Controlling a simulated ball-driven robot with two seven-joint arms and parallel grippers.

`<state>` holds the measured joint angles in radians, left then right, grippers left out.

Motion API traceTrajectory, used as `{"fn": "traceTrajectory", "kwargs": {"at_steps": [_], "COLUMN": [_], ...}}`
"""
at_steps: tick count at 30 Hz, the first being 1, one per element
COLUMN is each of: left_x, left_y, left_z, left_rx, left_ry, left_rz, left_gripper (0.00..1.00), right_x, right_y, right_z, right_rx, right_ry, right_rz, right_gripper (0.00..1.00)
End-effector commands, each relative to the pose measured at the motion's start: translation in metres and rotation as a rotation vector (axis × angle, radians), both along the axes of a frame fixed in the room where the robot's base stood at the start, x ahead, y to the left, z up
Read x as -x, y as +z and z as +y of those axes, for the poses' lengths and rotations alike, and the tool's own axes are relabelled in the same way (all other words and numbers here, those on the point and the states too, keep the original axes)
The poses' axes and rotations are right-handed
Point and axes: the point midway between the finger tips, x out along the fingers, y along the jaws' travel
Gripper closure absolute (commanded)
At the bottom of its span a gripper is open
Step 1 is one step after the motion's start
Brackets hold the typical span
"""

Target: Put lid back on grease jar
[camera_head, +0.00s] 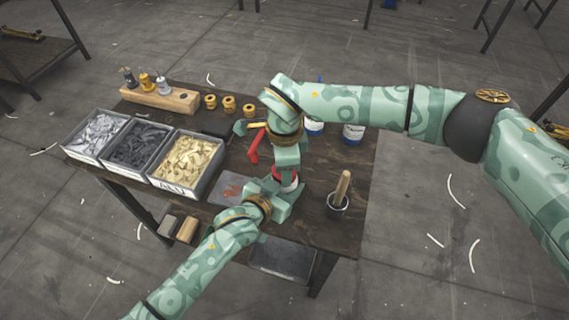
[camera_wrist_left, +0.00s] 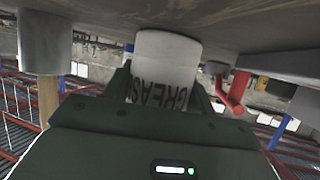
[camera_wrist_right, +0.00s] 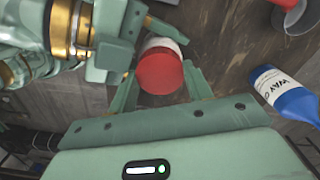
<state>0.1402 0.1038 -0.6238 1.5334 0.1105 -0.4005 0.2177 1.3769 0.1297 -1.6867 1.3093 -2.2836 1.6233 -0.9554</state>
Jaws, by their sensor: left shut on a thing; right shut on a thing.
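The white grease jar (camera_head: 291,184) stands near the middle of the workbench, mostly hidden by my grippers. Its GREASE label faces the left wrist camera (camera_wrist_left: 163,82), upside down in that view. My left gripper (camera_head: 279,192) is shut on the jar's body from the front left. The red lid (camera_wrist_right: 160,71) is at the jar's top, with a white band of jar showing beside it in the right wrist view. My right gripper (camera_wrist_right: 162,84) is shut on the lid from above. I cannot tell whether the lid is fully seated.
A dark cup (camera_head: 337,203) with a wooden handle in it stands to the right. A red-handled tool (camera_head: 253,147) lies close left. Three parts bins (camera_head: 187,160), brass rings (camera_head: 228,104) and a wooden block (camera_head: 160,97) fill the left side.

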Motion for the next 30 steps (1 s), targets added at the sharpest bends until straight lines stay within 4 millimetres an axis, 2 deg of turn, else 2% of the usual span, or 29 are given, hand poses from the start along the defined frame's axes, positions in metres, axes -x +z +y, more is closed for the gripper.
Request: {"fn": "traceTrajectory", "kwargs": {"at_steps": [1, 2, 3, 4, 13, 22, 30], "left_x": [0.0, 0.0, 0.0, 0.0, 0.0, 0.0, 0.0], "left_y": [0.0, 0.0, 0.0, 0.0, 0.0, 0.0, 0.0], "left_z": [0.0, 0.0, 0.0, 0.0, 0.0, 0.0, 0.0], "left_rx": [-0.001, -0.001, -0.001, -0.001, -0.001, -0.001, -0.001], "left_ry": [-0.001, -0.001, -0.001, -0.001, -0.001, 0.0, 0.0], "left_rz": [0.001, 0.001, 0.001, 0.001, 0.001, 0.0, 0.001], "left_gripper": [1.0, 1.0, 1.0, 1.0, 1.0, 1.0, 1.0], "right_x": [-0.001, -0.001, -0.001, -0.001, -0.001, -0.001, 0.0], "right_y": [0.0, 0.0, 0.0, 0.0, 0.003, 0.039, 0.045], "right_z": [0.0, 0.0, 0.0, 0.0, 0.0, 0.0, 0.0], "right_rx": [-0.001, -0.001, 0.0, 0.0, -0.001, 0.0, 0.0], "right_ry": [0.001, 0.001, 0.001, 0.001, 0.002, 0.003, 0.002], "right_rz": [-0.002, -0.002, -0.002, -0.002, -0.002, -0.003, 0.0], "right_gripper": [0.77, 0.44, 0.33, 0.28, 0.28, 0.28, 0.28]}}
